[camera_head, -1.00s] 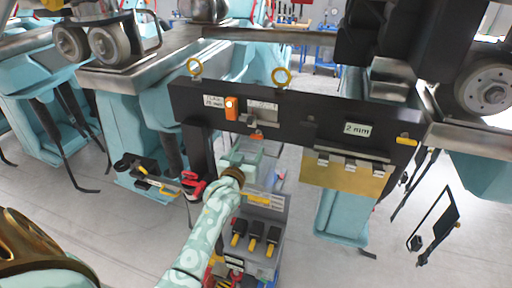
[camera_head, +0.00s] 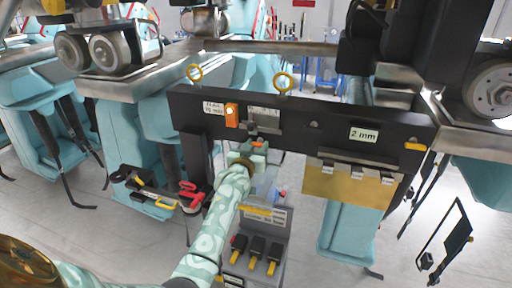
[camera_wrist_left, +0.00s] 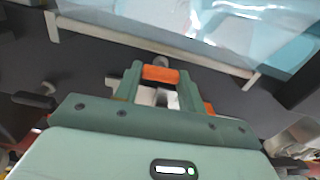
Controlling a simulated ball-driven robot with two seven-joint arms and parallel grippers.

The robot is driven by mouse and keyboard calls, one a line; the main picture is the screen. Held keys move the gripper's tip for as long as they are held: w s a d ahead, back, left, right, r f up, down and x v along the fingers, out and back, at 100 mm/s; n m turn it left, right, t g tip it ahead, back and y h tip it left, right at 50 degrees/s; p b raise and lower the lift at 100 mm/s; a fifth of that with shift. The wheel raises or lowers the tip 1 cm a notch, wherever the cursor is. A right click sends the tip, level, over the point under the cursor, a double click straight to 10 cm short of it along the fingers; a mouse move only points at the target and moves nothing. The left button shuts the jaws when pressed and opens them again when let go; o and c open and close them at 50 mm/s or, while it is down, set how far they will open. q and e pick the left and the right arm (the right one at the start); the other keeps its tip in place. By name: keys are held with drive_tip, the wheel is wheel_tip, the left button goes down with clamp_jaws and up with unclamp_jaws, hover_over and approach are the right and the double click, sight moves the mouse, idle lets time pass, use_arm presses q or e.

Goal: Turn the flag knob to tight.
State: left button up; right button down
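The flag knob, a small orange piece (camera_head: 259,144), sits under a grey plate (camera_head: 264,118) on a black beam (camera_head: 300,130). My left gripper (camera_head: 254,149) has come up to it from below and partly hides it. In the left wrist view the two green fingers (camera_wrist_left: 160,88) stand apart, and an orange bar (camera_wrist_left: 160,73), which looks like the knob, spans the gap between their tips. Whether the fingers touch it I cannot tell. The knob's marked positions are too small to read. My right gripper is not in view.
An orange box with a lit lamp (camera_head: 231,115) is left of the plate. Yellow rings (camera_head: 283,82) stand on the beam. A brass plate (camera_head: 350,184) hangs at the right below a "2 mm" label (camera_head: 363,134).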

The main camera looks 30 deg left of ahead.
use_arm(q)
drive_tip(key=shift+r+m+p, duration=0.15)
drive_tip(key=shift+m+p, duration=0.15)
drive_tip(key=shift+p, duration=0.25)
drive_tip(key=o, duration=1)
drive_tip(key=shift+s, duration=0.15)
drive_tip(key=shift+s+d+f, duration=0.1)
drive_tip(key=shift+s+f, duration=0.1)
drive_tip(key=shift+s, duration=0.15)
drive_tip(key=b+v, duration=0.1)
drive_tip(key=v, duration=1.4)
drive_tip(key=shift+s, duration=0.2)
